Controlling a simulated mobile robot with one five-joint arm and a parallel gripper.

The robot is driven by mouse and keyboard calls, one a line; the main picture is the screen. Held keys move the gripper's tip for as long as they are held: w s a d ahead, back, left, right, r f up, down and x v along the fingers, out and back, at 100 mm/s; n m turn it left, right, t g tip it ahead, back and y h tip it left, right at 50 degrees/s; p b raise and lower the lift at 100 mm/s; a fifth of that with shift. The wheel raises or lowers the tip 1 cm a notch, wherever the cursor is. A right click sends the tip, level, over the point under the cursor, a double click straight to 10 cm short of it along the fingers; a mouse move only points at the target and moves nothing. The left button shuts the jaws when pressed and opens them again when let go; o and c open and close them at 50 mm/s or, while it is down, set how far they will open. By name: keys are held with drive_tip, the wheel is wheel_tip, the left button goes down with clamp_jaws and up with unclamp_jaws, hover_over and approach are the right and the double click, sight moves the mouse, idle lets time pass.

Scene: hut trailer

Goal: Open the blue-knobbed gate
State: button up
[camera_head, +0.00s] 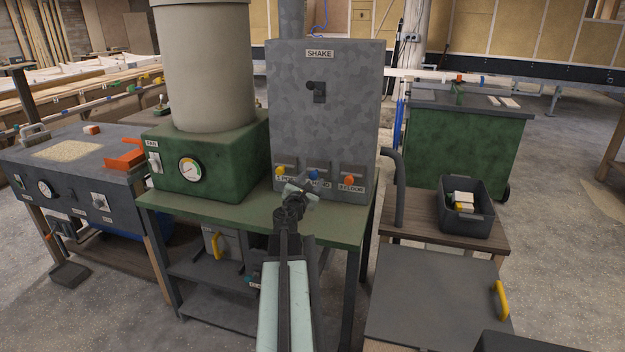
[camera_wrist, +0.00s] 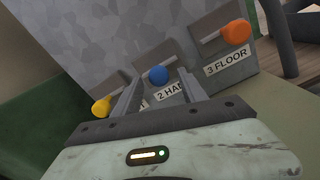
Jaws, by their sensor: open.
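The blue knob (camera_head: 314,175) is the middle one of three gate knobs low on the front of a grey metal box marked SHAKE (camera_head: 322,120). It also shows in the wrist view (camera_wrist: 158,76), above a label that is partly hidden. My gripper (camera_head: 300,190) is open in front of the box. In the wrist view its two fingers (camera_wrist: 158,97) point up toward the blue knob, which appears between and just beyond their tips. I cannot tell whether they touch it. The blue-knobbed gate's plate (camera_wrist: 172,90) is partly hidden by a finger.
A yellow knob (camera_head: 280,171) sits left of the blue one and an orange knob (camera_head: 349,180) right, marked 3 FLOOR in the wrist view. A green fan box with a gauge (camera_head: 205,160) stands left. A grey hose (camera_head: 393,180) hangs right, near a black bin (camera_head: 466,222).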

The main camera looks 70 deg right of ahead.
sight(313, 178)
drive_tip(key=d, duration=0.3)
drive_tip(key=shift+w+d, duration=0.15)
drive_tip(key=shift+d, duration=0.1)
clamp_jaws()
idle(1.1)
